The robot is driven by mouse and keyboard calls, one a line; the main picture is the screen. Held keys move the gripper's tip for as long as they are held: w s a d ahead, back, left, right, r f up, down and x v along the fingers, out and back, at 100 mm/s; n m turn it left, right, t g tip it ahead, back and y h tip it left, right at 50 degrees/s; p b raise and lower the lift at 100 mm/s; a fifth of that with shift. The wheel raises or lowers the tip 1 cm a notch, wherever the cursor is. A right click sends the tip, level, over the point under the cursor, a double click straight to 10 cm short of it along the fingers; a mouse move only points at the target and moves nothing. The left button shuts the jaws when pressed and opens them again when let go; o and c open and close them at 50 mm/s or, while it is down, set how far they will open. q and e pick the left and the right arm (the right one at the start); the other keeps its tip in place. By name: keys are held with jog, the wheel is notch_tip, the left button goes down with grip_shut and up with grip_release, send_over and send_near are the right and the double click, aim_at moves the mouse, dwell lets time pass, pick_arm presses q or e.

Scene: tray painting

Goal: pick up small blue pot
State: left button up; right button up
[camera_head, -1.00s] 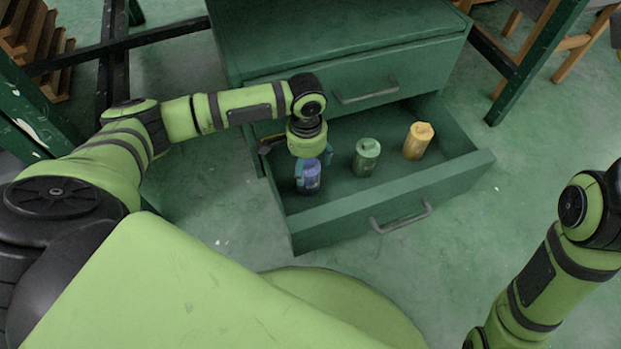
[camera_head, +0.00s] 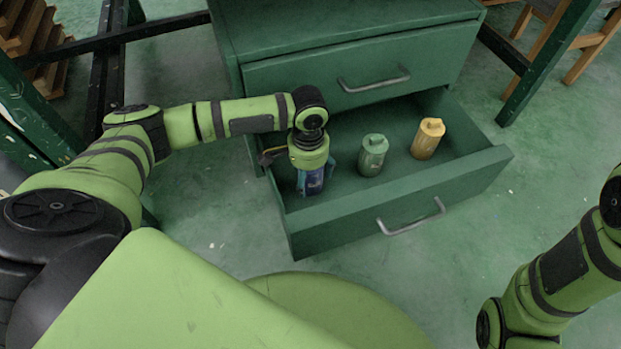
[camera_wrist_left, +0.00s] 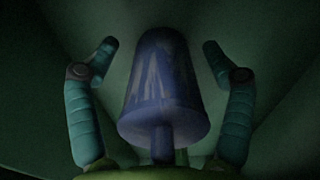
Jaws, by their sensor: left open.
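The small blue pot (camera_head: 313,183) stands in the open drawer at its left end, partly hidden behind my left gripper (camera_head: 311,187) in the head view. In the left wrist view the blue pot (camera_wrist_left: 163,85) fills the middle, with a stub on its near end. My left gripper (camera_wrist_left: 162,45) is open, with one teal finger on each side of the pot and a visible gap on both sides. My right arm shows at the right edge of the head view, but its gripper is out of view.
A green pot (camera_head: 373,155) and a yellow pot (camera_head: 427,139) stand to the right in the same drawer (camera_head: 400,182). The drawer walls surround them, with the front wall close to my left gripper. The cabinet (camera_head: 350,45) rises behind.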

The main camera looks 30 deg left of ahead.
pick_arm(q)
jog(key=c, duration=0.9)
jog(key=shift+r, duration=0.15)
